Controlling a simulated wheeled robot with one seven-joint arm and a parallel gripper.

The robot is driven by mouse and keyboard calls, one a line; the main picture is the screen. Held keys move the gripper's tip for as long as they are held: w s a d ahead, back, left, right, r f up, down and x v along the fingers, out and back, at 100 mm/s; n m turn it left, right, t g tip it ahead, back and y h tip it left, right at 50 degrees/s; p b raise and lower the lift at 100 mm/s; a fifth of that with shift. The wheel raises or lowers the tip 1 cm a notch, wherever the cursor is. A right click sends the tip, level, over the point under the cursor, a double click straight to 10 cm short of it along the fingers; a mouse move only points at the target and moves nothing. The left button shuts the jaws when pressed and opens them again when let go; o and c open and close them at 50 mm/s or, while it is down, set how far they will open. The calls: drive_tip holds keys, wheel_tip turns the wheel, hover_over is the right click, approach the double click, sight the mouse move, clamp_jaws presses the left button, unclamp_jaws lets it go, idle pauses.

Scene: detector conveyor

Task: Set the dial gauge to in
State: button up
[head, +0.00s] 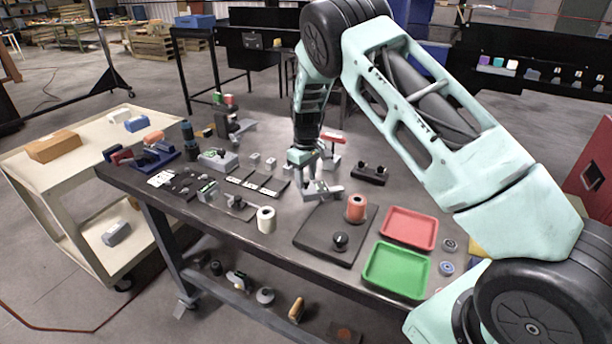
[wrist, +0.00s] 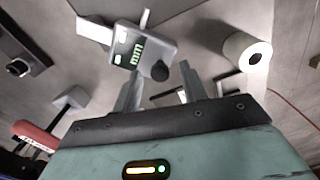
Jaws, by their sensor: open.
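The dial gauge (wrist: 143,50) is a grey body with a small green-lit display, whose letters look like "mm" seen turned over. A round black knob (wrist: 159,71) sits at its lower right corner in the wrist view. My gripper (wrist: 158,80) is open and empty, its two fingers on either side of the knob; I cannot tell whether they touch it. In the head view, my gripper (head: 307,178) points down over the table at the gauge (head: 322,191), which is partly hidden and shows only as pale grey parts.
A white roll (head: 266,220) stands left of the gauge. A red clamp (head: 333,137) and black block (head: 370,173) stand behind. Red (head: 409,210) and green trays (head: 397,291) lie right.

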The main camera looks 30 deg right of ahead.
clamp_jaws()
drive_tip(key=shift+s+a+f+n+b, duration=0.15)
drive_tip(key=shift+s+n+b, duration=0.75)
drive_tip(key=shift+b, duration=0.2)
drive_tip(key=s+n+b, duration=0.1)
drive_tip(key=n, duration=0.1)
drive_tip(key=s+n+b, duration=0.1)
drive_tip(key=s, duration=0.1)
drive_tip(key=s+n+b, duration=0.1)
drive_tip(key=s+n, duration=0.1)
drive_tip(key=shift+s+d+n, duration=0.1)
drive_tip(key=shift+d+n, duration=0.2)
drive_tip(key=shift+d, duration=0.05)
drive_tip(key=shift+s+d+n, duration=0.25)
drive_tip(key=shift+s+n, duration=0.2)
drive_tip(key=shift+n, duration=0.1)
drive_tip(key=shift+s+d+n, duration=0.2)
drive_tip(key=shift+s+n, duration=0.25)
drive_tip(key=shift+n, duration=0.1)
